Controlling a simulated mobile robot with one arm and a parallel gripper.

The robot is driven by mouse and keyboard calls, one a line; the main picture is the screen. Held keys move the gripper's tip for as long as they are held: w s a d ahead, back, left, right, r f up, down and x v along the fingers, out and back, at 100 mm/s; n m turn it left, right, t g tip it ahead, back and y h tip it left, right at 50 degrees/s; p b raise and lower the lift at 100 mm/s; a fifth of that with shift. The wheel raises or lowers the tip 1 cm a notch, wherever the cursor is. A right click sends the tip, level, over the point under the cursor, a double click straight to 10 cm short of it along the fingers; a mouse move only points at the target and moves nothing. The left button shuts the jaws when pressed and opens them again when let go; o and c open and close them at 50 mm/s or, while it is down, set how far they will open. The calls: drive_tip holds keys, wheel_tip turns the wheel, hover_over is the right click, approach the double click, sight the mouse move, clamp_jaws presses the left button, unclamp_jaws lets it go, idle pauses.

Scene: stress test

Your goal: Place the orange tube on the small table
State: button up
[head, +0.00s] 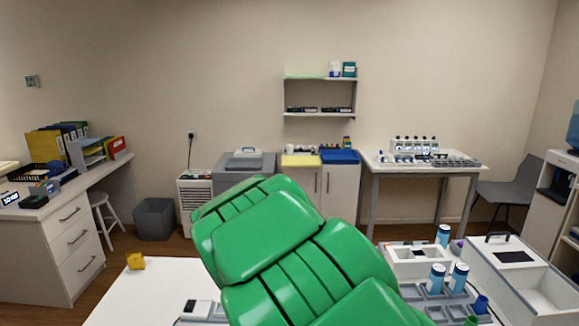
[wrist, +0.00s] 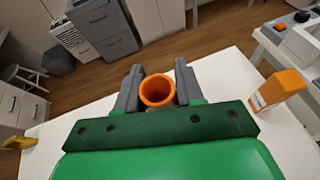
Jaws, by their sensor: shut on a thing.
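The orange tube (wrist: 157,90) is held between the two grey fingers of my gripper (wrist: 158,88), its round open end facing the wrist camera. A white table top (wrist: 222,75) lies below the gripper in the wrist view. I cannot tell how far the tube's lower end is from it. The same white surface (head: 125,300) shows at the bottom left of the head view. My green arm covers the middle of the head view and hides the gripper and the tube there.
An orange box-like item (wrist: 277,90) stands right of the gripper on the white top. A yellow object (head: 135,261) sits near its left edge. Racks with blue-capped bottles (head: 437,278) and a white open case (head: 520,278) crowd the right.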

drive_tip(key=d+r+h, duration=0.1)
drive_tip(key=d+r, duration=0.2)
drive_tip(key=d, duration=1.4)
wheel_tip(320, 180, up, 26)
drive_tip(key=w+a+f+n+y, duration=0.1)
drive_tip(key=a+f+n+y, duration=0.35)
drive_tip(key=a, duration=0.45)
drive_tip(key=w+a+f+n+y, duration=0.1)
drive_tip(key=a+f+n+y, duration=0.3)
drive_tip(key=a, duration=0.6)
drive_tip(key=s+a+r+n+g+y, duration=0.7)
drive_tip(key=s+a+n+g+y, duration=0.2)
drive_tip(key=n+g, duration=0.5)
drive_tip(key=shift+s+a+r+g, duration=0.4)
drive_tip(key=shift+s+a+g, duration=0.6)
drive_tip(key=shift+a, duration=0.65)
drive_tip(key=shift+s+r+n, duration=0.1)
drive_tip(key=shift+n, duration=0.25)
drive_tip(key=shift+s+d, duration=0.1)
drive_tip(key=shift+s, duration=0.05)
